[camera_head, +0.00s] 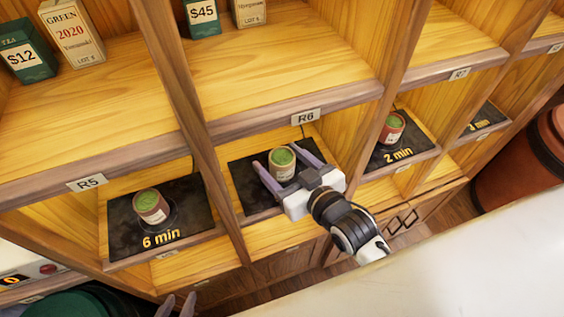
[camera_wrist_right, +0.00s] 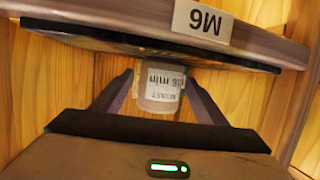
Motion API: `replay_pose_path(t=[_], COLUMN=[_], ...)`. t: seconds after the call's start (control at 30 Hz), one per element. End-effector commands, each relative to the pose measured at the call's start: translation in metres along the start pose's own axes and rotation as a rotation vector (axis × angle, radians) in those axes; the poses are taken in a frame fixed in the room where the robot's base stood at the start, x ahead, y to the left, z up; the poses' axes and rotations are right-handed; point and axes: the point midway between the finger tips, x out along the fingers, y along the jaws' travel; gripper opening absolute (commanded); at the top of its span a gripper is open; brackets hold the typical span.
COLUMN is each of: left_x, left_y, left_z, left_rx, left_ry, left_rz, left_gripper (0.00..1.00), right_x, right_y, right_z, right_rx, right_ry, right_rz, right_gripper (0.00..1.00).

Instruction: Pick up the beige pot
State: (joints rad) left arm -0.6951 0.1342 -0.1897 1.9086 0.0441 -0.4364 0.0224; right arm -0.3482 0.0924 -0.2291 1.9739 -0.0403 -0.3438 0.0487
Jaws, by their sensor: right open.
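The beige pot (camera_head: 282,164), with green contents on top, stands upright on a dark mat (camera_head: 250,193) in the middle lower cubby. My right gripper (camera_head: 279,156) reaches into this cubby, open, with one finger on each side of the pot.
A brownish pot (camera_head: 151,206) stands on the "6 min" mat to the left, and a red pot (camera_head: 392,128) on the "2 min" mat to the right. Wooden dividers (camera_head: 222,222) flank the cubby, and a shelf edge labelled R6 (camera_head: 306,117) runs above. A white surface (camera_head: 450,270) lies at lower right.

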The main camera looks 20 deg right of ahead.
Motion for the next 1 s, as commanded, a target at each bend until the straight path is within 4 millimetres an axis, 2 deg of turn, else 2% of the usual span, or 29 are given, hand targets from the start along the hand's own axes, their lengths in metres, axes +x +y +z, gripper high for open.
replay_pose_path(t=[0.1, 0.2, 0.47, 0.77, 1.0], left_x=[0.0, 0.001, 0.003, 0.003, 0.002], left_y=[0.0, 0.0, -0.001, -0.001, 0.0], left_z=[0.0, -0.002, -0.009, -0.009, -0.006], left_rx=[0.001, 0.001, 0.004, 0.004, 0.004], left_ry=[0.0, 0.003, 0.016, 0.016, 0.01], left_rz=[0.0, 0.0, 0.0, 0.0, 0.001], left_gripper=[0.31, 0.31, 0.31, 0.31, 0.31], right_x=[0.02, 0.029, 0.031, 0.031, 0.03], right_y=[0.0, 0.0, 0.0, 0.0, 0.0], right_z=[0.0, 0.0, 0.0, 0.001, -0.002], right_rx=[0.001, 0.001, 0.001, 0.001, 0.001], right_ry=[0.002, 0.001, 0.0, 0.0, 0.003], right_rz=[0.0, -0.001, -0.001, 0.0, 0.0], right_gripper=[0.66, 0.66, 0.66, 0.18, 0.18])
